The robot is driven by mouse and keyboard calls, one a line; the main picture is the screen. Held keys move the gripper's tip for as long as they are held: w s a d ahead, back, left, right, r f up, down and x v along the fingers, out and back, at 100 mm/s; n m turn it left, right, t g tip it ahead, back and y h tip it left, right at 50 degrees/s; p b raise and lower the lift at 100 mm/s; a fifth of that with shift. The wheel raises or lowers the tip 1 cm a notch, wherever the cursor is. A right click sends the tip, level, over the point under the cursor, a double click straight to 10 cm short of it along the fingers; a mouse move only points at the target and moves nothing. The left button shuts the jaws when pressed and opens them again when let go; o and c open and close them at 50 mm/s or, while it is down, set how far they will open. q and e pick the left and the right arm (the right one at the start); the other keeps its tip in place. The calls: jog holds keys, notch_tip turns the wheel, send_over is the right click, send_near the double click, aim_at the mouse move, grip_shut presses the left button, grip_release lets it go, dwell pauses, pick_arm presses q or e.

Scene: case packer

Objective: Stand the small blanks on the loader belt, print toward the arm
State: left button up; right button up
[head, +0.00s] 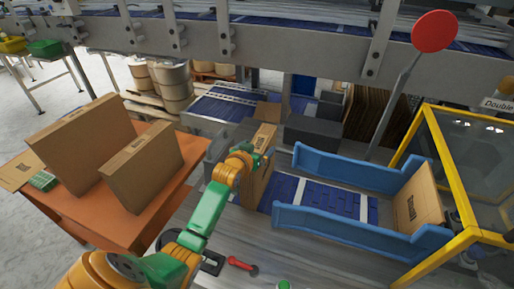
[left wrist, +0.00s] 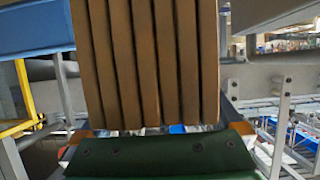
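My left gripper (head: 254,156) is shut on a stack of small brown blanks (head: 258,180). The stack stands upright at the left end of the blue loader belt (head: 310,197); whether it touches the belt cannot be told. In the left wrist view, several blanks (left wrist: 145,65) show edge-on between the fingers of the left gripper (left wrist: 162,131). A dark printed mark shows near the stack's top. Another printed brown blank (head: 417,201) stands at the belt's right end. A smaller stack (head: 143,168) and a larger stack (head: 85,145) stand on the orange table (head: 90,224). My right gripper is not in view.
Blue side guides (head: 350,231) flank the belt. A yellow-framed clear guard (head: 432,150) stands at the right. A red paddle sign (head: 434,31) rises behind the belt. A red handle (head: 241,265) lies on the metal deck in front. The belt's middle is clear.

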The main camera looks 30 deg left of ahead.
pick_arm(q)
jog(key=shift+s+r, duration=0.1)
jog(key=shift+r, duration=0.1)
jog(key=p+v, duration=0.1)
jog(key=v, duration=1)
jog(key=shift+s, duration=0.35)
jog(key=shift+d+r, duration=0.1)
jog(key=shift+r, duration=0.05)
